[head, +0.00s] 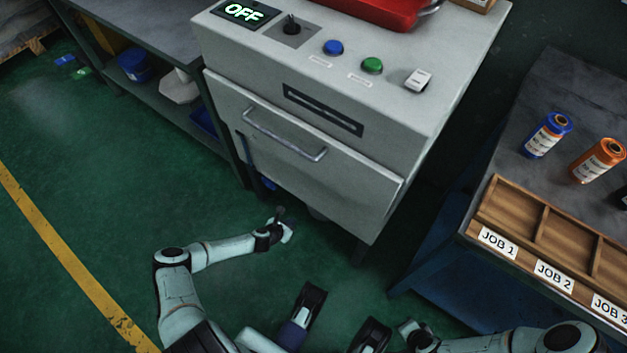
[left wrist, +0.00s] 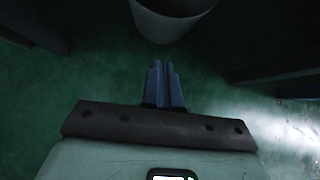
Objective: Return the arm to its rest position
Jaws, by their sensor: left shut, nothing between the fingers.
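My left arm (head: 222,250) reaches out over the green floor from the bottom left. Its gripper (head: 283,222) is low, in front of the grey machine and below its drawer handle. In the left wrist view the two blue fingers (left wrist: 164,82) are together with nothing between them. My right arm (head: 500,342) comes in at the bottom right. Its gripper (head: 408,328) is small and dark at the bottom edge, and its fingers do not show clearly.
The grey machine (head: 300,120) shows OFF, with blue (head: 333,47) and green (head: 372,65) buttons. A workbench (head: 570,90) at right holds film canisters (head: 548,135) and a wooden job tray (head: 520,200). A grey round container (left wrist: 172,22) lies beyond my left fingers. Open floor is at left.

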